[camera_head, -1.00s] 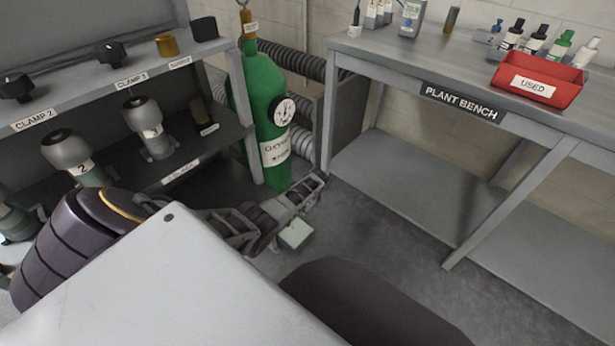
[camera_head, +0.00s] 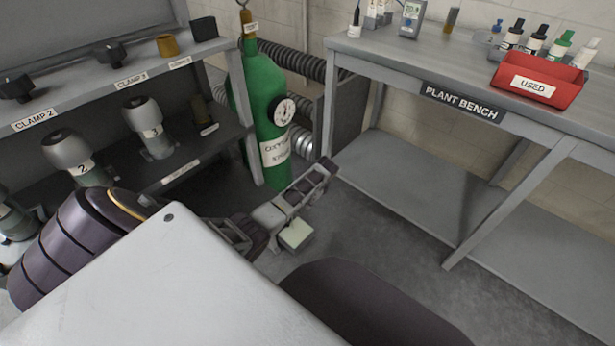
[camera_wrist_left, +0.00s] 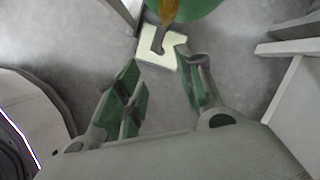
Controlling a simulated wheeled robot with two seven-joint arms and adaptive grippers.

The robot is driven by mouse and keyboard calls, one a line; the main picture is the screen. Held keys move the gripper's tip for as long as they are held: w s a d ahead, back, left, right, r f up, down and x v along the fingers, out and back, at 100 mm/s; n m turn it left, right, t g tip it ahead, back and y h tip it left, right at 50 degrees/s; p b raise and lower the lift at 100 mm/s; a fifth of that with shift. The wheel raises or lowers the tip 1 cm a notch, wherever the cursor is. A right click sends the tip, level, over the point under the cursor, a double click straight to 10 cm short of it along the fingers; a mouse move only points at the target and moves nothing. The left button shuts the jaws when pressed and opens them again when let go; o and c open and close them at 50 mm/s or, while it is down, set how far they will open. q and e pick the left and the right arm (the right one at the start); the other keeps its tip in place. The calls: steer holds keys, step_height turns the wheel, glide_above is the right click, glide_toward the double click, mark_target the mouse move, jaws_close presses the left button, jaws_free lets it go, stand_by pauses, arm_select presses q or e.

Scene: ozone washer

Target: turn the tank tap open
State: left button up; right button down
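The green oxygen tank (camera_head: 266,115) stands in the corner beside the clamp shelf, with a round gauge (camera_head: 285,110) on its side. Brass-coloured fittings (camera_head: 247,28) are at its neck, and the top is cut off by the frame edge. In the left wrist view, a green rounded surface (camera_wrist_left: 196,8) and a brass part (camera_wrist_left: 168,10) with a grey hooked piece (camera_wrist_left: 158,40) show beyond the fingertips. I cannot tell for sure which part is the tap. My left gripper (camera_head: 325,172) is open and empty, apart from these parts. My right gripper is out of view.
A pale square block (camera_head: 296,234) shows by my left wrist; I cannot tell what it rests on. The clamp shelf (camera_head: 75,98) is at left. The plant bench (camera_head: 400,68) at right carries a red bin (camera_head: 538,80) and bottles.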

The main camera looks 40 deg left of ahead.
arm_select(q)
steer(key=shift+d+r, duration=0.2)
steer(key=shift+r, duration=0.35)
steer(key=shift+c, duration=0.3)
